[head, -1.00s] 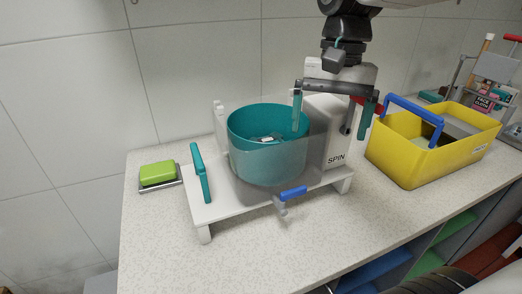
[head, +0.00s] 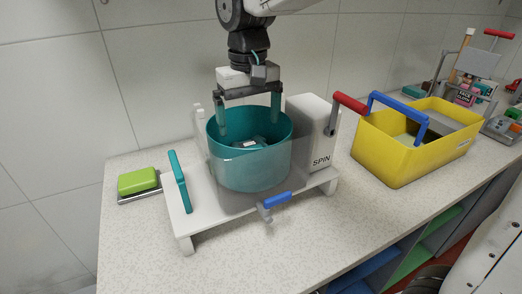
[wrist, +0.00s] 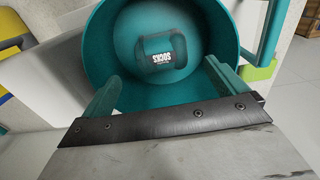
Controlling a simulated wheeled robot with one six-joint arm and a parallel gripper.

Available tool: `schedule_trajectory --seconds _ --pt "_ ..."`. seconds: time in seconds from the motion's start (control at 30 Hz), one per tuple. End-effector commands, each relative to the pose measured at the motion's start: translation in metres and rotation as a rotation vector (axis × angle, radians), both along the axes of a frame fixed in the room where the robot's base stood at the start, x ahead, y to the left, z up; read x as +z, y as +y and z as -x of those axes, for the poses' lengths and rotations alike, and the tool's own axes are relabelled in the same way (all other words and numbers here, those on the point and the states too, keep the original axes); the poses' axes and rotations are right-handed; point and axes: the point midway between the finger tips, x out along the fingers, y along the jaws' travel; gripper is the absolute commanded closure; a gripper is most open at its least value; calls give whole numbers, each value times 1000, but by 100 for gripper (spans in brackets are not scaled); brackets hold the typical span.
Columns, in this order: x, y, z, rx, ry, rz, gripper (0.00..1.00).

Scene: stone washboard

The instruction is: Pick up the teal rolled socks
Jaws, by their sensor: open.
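The teal rolled socks (wrist: 163,54) lie at the bottom of the teal tub (wrist: 225,25), with a white SOCKS label facing up in the wrist view. In the head view the socks (head: 250,143) show partly over the rim of the tub (head: 252,172). My gripper (head: 249,128) points down over the tub with its teal fingers wide apart. The fingertips reach into the tub's mouth, above the socks and touching nothing that I can see. In the wrist view my gripper (wrist: 163,75) is open and empty, with the socks beyond its fingertips.
The tub sits on a white stand (head: 195,228) with a teal handle (head: 180,182), a blue-handled lever (head: 277,200) and a white SPIN box (head: 312,130) with a red handle. A green soap bar (head: 137,180) lies left. A yellow caddy (head: 385,160) stands right. The front counter is clear.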

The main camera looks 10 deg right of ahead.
Motion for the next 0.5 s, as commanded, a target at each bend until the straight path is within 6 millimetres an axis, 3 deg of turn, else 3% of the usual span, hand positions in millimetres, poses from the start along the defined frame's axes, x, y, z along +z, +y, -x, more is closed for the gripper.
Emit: schedule_trajectory --seconds 0.5 --pt "-67 3 -1 -17 6 -3 3"
